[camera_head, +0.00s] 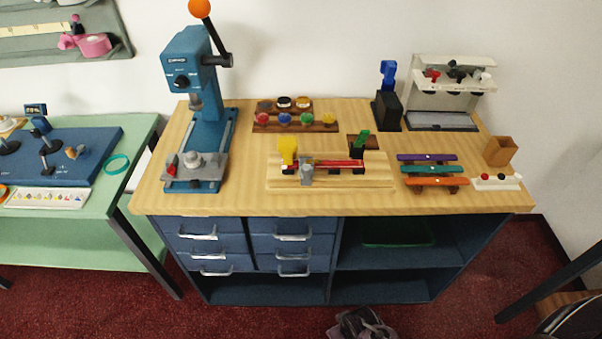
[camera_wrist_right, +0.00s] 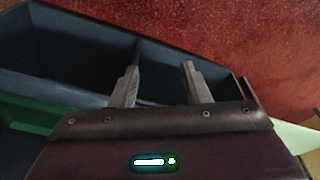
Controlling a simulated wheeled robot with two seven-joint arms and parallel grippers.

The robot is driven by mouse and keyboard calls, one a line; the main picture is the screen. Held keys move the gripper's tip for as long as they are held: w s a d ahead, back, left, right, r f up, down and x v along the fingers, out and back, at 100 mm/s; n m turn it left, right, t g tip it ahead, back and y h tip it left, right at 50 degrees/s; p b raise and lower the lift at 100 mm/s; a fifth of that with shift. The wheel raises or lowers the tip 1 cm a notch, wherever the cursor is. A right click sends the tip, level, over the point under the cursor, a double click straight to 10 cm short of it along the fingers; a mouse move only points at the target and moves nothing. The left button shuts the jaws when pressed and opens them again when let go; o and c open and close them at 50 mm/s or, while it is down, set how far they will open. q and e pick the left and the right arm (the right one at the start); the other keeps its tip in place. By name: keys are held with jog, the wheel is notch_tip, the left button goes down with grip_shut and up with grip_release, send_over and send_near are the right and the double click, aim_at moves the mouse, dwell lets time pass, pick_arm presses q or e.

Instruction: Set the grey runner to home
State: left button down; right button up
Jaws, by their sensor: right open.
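A pale wooden board (camera_head: 378,183) lies on the counter with a red rail (camera_head: 335,163) along it. A small grey upright piece, apparently the grey runner (camera_head: 306,175), stands at the rail's left part, on its near side. A yellow piece (camera_head: 287,148) stands just left of and behind it. A green handle (camera_head: 362,140) rises behind the rail's right end. No mark for home can be read at this size. My right gripper (camera_wrist_right: 160,70) is open and empty in the right wrist view, over the blue cabinet and red carpet, away from the board. My left gripper is not in view.
A blue press (camera_head: 205,120) stands on the counter's left. Coloured knobs on a wooden rack (camera_head: 291,127) are behind the board. Purple, teal and orange bars (camera_head: 437,182) and a brown box (camera_head: 499,152) are right. A dark unclear shape (camera_head: 362,324) shows below the counter.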

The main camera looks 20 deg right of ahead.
jog(key=w+r+t+p, duration=0.2)
jog(key=w+r, duration=0.2)
jog(key=r, duration=1)
jog(key=w+r+t+p, duration=0.15)
jog(key=w+r, duration=0.25)
jog(key=r, duration=1)
jog(key=n+t+y+p, duration=0.2)
jog(key=n+t+y, duration=0.2)
jog(key=t+y, duration=0.5)
send_near(310, 170)
jog(key=w+a, duration=0.1)
jog(key=w+a+t, duration=0.1)
jog(key=w, duration=0.1)
jog(key=shift+f+h, duration=0.3)
jog(key=shift+f, duration=0.1)
jog(key=shift+w+a+r, duration=0.1)
jog(key=shift+r, duration=0.05)
jog(key=p+x, duration=0.1)
jog(key=x, duration=0.6)
jog(key=shift+w+a, duration=0.15)
grip_shut()
